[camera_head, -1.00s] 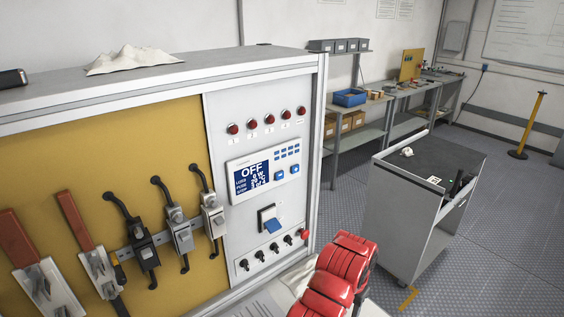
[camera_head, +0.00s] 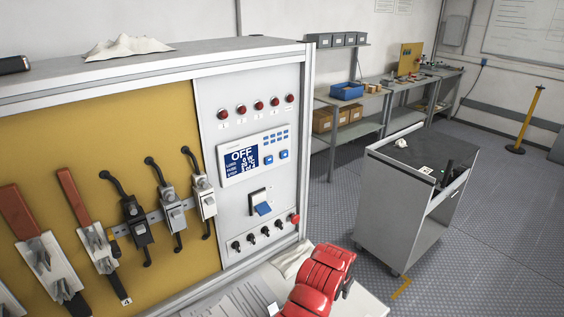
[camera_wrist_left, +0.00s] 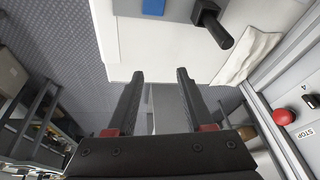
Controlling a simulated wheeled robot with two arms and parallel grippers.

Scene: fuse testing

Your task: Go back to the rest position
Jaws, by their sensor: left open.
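My left gripper (camera_wrist_left: 158,90) shows in the left wrist view with its two dark fingers apart and nothing between them. It is beside the fuse test panel, whose red stop button (camera_wrist_left: 283,117) is at the right of that view. In the head view a red link of one of my arms is at the bottom centre, and no gripper fingers can be made out. The test panel (camera_head: 225,185) has a screen (camera_head: 241,159) reading OFF, and its red stop button (camera_head: 294,218) is at its lower right. My right gripper is not in view.
A white worktop (camera_head: 352,300) lies in front of the panel, with papers (camera_head: 245,300) and a cloth (camera_head: 291,260) on it. A grey cart (camera_head: 400,205) stands to the right. Shelves with a blue bin (camera_head: 347,91) are behind. The floor right of the cart is clear.

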